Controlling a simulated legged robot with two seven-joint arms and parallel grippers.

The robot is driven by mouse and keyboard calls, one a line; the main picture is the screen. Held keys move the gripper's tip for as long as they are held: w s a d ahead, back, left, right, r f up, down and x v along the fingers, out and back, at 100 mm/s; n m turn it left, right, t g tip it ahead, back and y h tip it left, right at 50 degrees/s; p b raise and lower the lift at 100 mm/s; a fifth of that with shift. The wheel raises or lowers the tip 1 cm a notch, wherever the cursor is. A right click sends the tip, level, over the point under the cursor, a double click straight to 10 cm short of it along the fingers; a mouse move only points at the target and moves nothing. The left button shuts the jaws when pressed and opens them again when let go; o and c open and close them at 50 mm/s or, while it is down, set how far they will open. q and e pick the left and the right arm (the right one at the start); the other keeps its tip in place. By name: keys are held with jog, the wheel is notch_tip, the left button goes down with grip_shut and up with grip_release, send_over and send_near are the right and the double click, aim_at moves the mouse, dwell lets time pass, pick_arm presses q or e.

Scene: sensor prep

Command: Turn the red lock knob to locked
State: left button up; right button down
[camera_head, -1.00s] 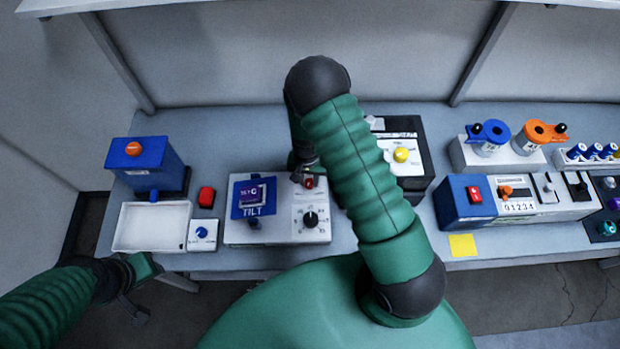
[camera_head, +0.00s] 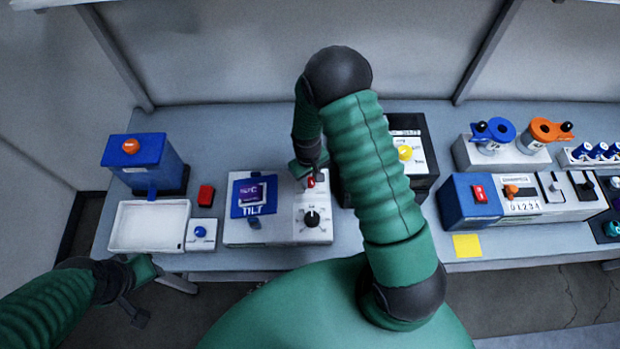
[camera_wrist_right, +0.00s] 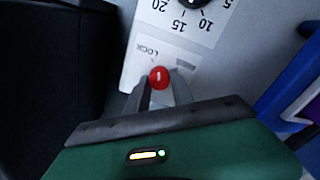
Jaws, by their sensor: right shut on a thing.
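The red lock knob (camera_head: 310,181) sits on the white TILT unit (camera_head: 285,234), above the black dial (camera_head: 311,218). In the right wrist view the red knob (camera_wrist_right: 159,77) lies between the fingertips, beside a printed "Lock" label (camera_wrist_right: 148,50). My right gripper (camera_wrist_right: 160,90) is shut on the knob; it also shows in the head view (camera_head: 308,172), partly hidden by its own wrist. The knob's pointer is not clear to see. My left gripper (camera_head: 145,290) is low at the left, away from the unit; its finger gap is not clear.
A blue tilted display (camera_head: 254,194) stands on the unit's left half. A dark box with a yellow knob (camera_head: 405,153) stands close on the right. A white tray (camera_head: 148,247) and a red block (camera_head: 206,195) are at left.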

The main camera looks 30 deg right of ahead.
aim_at(310, 182)
jog(key=n, duration=0.4)
jog(key=shift+n, duration=2.6)
jog(key=c, duration=1.1)
grip_release()
notch_tip(310, 182, up, 17)
jog(key=b, duration=0.1)
jog(key=shift+s+a+f, duration=0.2)
